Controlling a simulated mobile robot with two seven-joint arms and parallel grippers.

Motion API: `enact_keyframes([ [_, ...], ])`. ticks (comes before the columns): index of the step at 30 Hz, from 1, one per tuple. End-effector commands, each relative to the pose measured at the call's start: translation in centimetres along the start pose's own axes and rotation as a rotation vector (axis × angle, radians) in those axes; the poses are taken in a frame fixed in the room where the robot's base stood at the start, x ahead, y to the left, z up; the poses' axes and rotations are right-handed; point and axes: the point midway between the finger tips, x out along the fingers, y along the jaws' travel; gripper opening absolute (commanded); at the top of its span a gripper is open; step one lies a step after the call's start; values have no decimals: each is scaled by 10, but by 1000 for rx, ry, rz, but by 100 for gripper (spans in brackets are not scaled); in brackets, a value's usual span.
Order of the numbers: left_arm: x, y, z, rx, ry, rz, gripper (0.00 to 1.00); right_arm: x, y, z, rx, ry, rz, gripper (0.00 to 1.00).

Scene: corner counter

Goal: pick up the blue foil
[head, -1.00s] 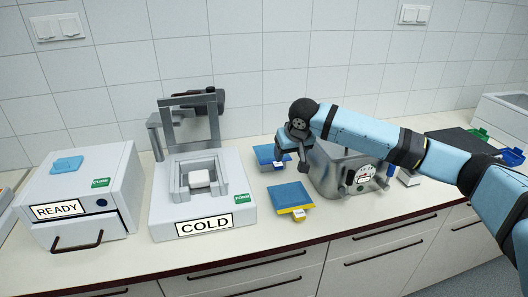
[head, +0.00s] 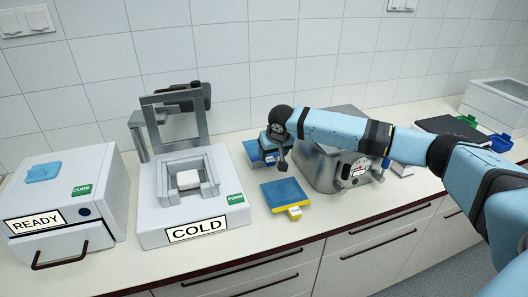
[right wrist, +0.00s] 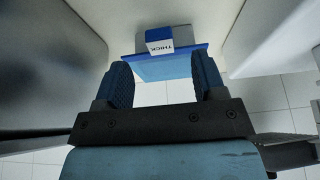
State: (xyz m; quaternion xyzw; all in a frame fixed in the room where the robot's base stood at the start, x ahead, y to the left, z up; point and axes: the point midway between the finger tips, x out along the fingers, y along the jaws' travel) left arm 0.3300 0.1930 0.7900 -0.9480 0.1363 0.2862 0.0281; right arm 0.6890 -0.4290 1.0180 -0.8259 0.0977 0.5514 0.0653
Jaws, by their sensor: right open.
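The blue foil (head: 252,150) lies flat on the counter, between the COLD machine and a grey metal machine. In the right wrist view the blue foil (right wrist: 172,68) lies ahead of the fingers, with a blue tab marked THICK on it. My right gripper (head: 279,159) is over the right side of this foil in the head view and hides part of it. In the right wrist view my right gripper (right wrist: 163,80) is open, with nothing between its fingers. I cannot tell the exact gap to the foil. My left gripper is not in view.
A second blue sheet with a yellow tab (head: 285,193) lies nearer the front edge. The COLD machine (head: 190,213) stands left, the grey metal machine (head: 325,170) close on the right. The READY box (head: 60,205) is far left.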

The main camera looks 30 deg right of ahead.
Motion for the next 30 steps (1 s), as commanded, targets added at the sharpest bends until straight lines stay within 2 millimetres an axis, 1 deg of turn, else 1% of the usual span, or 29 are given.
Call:
enact_keyframes([
  [3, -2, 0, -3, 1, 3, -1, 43, 19, 1, 2, 1, -2, 3, 64],
  [7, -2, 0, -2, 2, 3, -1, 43, 36, 0, 3, 1, -1, 1, 64],
  [10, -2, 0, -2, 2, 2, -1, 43, 42, 0, 3, 0, -1, 1, 64],
  [16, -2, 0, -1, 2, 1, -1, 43, 42, 0, 3, 0, -1, 1, 64],
  [17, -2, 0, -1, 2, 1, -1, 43, 42, 0, 3, 0, -1, 1, 62],
  [18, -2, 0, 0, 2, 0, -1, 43, 42, 0, 3, 0, -1, 1, 52],
  [20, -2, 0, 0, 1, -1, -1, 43, 42, 0, 3, 0, -1, 1, 39],
  [21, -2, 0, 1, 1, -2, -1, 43, 42, 0, 3, 0, -1, 1, 29],
  [23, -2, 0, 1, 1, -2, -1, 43, 42, 0, 3, 0, -1, 1, 16],
  [24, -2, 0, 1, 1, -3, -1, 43, 42, 0, 3, 0, -1, 1, 11],
  [30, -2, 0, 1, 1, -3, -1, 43, 42, 0, 3, 0, 0, 1, 10],
])
